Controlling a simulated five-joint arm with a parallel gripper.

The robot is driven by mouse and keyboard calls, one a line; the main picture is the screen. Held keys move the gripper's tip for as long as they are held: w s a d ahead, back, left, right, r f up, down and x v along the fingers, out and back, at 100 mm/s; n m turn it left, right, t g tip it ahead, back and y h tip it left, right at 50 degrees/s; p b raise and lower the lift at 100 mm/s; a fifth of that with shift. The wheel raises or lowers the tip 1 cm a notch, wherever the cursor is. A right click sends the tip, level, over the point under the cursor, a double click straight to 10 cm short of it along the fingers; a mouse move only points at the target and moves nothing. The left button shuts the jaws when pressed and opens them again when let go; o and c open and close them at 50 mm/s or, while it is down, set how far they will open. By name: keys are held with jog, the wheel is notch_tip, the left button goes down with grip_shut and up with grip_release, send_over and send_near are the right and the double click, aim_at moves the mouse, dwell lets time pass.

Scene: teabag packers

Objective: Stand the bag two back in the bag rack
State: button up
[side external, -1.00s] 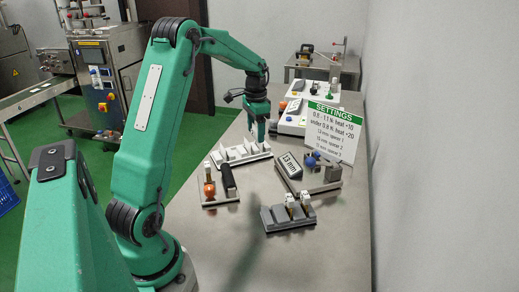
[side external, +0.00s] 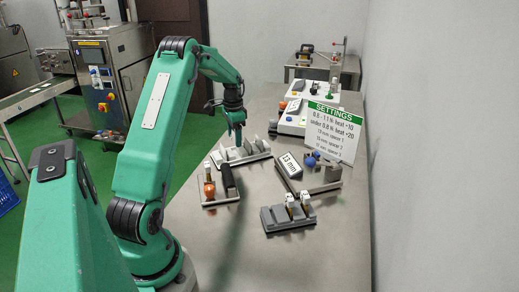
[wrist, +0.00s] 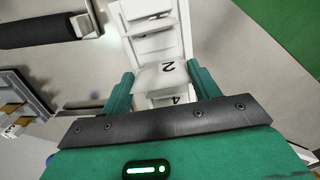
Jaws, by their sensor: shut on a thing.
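In the wrist view, a white bag marked 2 (wrist: 165,68) sits between the green fingers of my gripper (wrist: 157,88), which is shut on it. A white slotted rack (wrist: 150,12) lies directly beyond and under it. A 4 shows just below the bag, on a white surface that I cannot place. In the side view my gripper (side external: 237,138) points down over the white rack (side external: 262,155), and the bag is too small to make out there. I cannot tell whether the bag touches a slot.
A grey rack (side external: 268,221) with two upright white-topped pieces stands in front. A tray with an orange knob and a black handle (side external: 228,180) lies beside the white rack. A 13 mm block (side external: 289,164) and a settings sign (side external: 333,133) stand to the right.

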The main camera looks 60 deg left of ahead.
jog(key=shift+f, duration=2)
jog(key=shift+f, duration=0.2)
jog(key=o, duration=0.9)
jog(key=shift+r, duration=0.15)
notch_tip(320, 180, up, 12)
jog(key=shift+r, duration=0.1)
